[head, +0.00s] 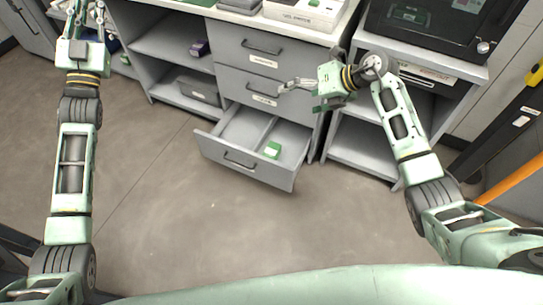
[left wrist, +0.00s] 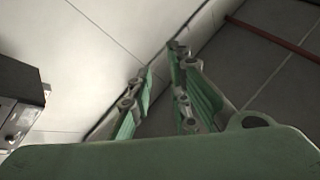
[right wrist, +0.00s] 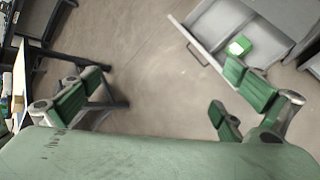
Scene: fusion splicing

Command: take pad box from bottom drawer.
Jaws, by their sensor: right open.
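The pad box (head: 272,150) is a small green box with a pale top. It lies in the right compartment of the pulled-out bottom drawer (head: 240,160); it also shows in the right wrist view (right wrist: 240,46). My right gripper (head: 312,84) is open and empty, above and to the right of the drawer, apart from the box. Its spread fingers show in the right wrist view (right wrist: 165,98). My left gripper (head: 86,20) is at the upper left, far from the drawer. In the left wrist view (left wrist: 162,85) its fingers stand partly apart with nothing between them.
Two closed drawers (head: 262,62) sit above the open one. Shelves (head: 180,45) flank it on the left, with a grey bin (head: 198,87) low down. A second shelf unit (head: 360,140) stands to the right, under a black machine (head: 430,25). The floor before the drawer is clear.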

